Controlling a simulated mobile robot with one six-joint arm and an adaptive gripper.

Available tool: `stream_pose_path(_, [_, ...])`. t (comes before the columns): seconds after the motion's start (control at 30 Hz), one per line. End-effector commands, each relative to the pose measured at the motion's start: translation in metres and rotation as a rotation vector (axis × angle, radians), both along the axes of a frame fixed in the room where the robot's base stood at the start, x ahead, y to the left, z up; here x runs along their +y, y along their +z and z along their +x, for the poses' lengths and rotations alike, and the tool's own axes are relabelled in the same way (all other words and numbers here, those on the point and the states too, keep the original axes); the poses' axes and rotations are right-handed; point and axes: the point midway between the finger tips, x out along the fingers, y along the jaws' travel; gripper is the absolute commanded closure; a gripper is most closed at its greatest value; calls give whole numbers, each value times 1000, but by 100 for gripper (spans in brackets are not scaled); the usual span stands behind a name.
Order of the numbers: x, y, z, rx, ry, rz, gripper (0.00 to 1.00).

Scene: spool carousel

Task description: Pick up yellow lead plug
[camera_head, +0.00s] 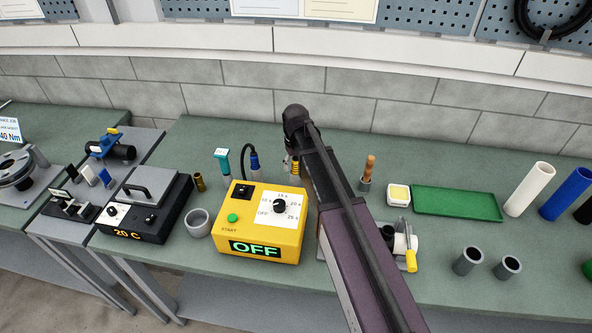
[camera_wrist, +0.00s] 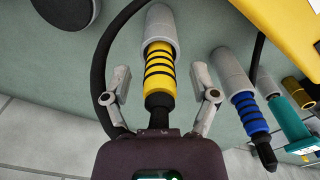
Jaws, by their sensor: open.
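The yellow lead plug (camera_wrist: 160,75) has black rings and a black tail end. It sits in a grey sleeve (camera_wrist: 160,30) in the wrist view. My gripper (camera_wrist: 160,70) is open, with one finger on each side of the plug. Gaps show between the fingers and the plug, and the black tail points toward my palm. In the head view the yellow plug (camera_head: 295,168) shows small behind the yellow box, partly hidden by my arm.
A blue-ringed plug (camera_wrist: 247,108) stands in its own grey sleeve close to my right finger. A thick black cable (camera_wrist: 100,55) curves past my left finger. The yellow timer box (camera_head: 262,222) reads OFF. A teal-handled tool (camera_head: 222,158) stands left of the blue plug.

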Motion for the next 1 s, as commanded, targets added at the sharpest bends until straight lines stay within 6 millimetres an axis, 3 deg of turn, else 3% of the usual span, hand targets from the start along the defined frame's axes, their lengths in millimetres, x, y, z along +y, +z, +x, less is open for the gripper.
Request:
stream_pose_path(0.3, [0, 0, 0, 0, 0, 0, 24])
stream_pose_path(0.37, [0, 0, 0, 0, 0, 0, 39])
stream_pose_path(0.57, [0, 0, 0, 0, -1, 0, 98])
stream_pose_path(1.0, [-1, 1, 0, 0, -1, 0, 100])
